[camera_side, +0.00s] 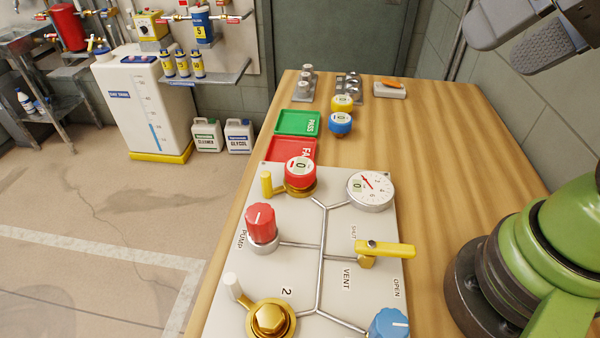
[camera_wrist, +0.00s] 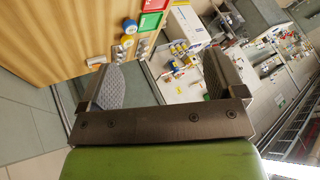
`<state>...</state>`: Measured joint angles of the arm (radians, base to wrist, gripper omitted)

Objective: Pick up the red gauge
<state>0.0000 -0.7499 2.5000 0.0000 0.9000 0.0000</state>
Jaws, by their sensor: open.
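The red gauge (camera_side: 300,170) is a short red cylinder with a white face marked 0. In the side view it sits on a brass fitting (camera_side: 301,193) at the far left of the white valve panel (camera_side: 300,270). My gripper (camera_side: 523,36) is at the top right of the side view, raised and well away from the gauge. Its two grey padded fingers are apart with nothing between them. In the wrist view my gripper (camera_wrist: 163,83) is also open and empty, and the red gauge is not in that view.
A yellow lever (camera_side: 266,184) stands just left of the gauge, and a red knob (camera_side: 261,221) is nearer. A white dial (camera_side: 371,190) is to the right. Behind are red (camera_side: 278,149) and green (camera_side: 283,122) trays, with yellow (camera_side: 342,103) and blue (camera_side: 340,123) gauges beside them.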

